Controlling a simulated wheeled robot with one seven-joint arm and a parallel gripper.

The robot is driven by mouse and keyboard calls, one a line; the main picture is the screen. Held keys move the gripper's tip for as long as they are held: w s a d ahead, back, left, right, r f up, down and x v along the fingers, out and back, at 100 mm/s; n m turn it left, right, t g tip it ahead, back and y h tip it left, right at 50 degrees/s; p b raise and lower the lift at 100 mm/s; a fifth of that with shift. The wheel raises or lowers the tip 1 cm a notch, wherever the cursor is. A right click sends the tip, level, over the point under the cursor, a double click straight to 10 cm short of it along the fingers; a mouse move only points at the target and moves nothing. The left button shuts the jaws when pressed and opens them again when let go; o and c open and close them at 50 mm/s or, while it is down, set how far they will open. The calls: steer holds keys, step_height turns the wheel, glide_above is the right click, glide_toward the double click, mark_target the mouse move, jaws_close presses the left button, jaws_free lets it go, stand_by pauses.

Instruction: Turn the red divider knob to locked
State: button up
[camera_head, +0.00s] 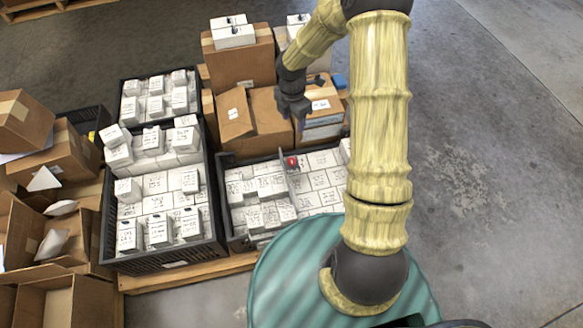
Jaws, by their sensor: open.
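The red divider knob (292,162) is a small round red piece at the top of a thin grey divider (285,176). The divider stands in a black crate (236,240) filled with white boxes, right of the picture's middle-left. The knob's marking and whether it is locked are too small to tell. My gripper (296,121) is dark and points down above and behind the knob, apart from it. It is open and holds nothing that I can see.
Another black crate (165,262) with stacked white boxes stands to the left on a wooden pallet (240,263). Cardboard boxes (243,60) stand behind my gripper. Open cardboard boxes (72,300) crowd the far left. Bare concrete floor (490,180) lies to the right.

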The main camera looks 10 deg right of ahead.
mark_target(291, 160)
step_height(291, 160, down, 9)
steer(key=w+n+b, duration=0.2)
steer(key=n+b, duration=0.1)
steer(key=shift+w+n, duration=0.3)
steer(key=shift+w, duration=0.05)
steer(key=shift+d+r, duration=0.1)
step_height(291, 160, down, 18)
steer(key=b, duration=0.7)
steer(key=shift+s+r, duration=0.1)
steer(key=shift+r, duration=0.15)
steer(key=c, duration=1)
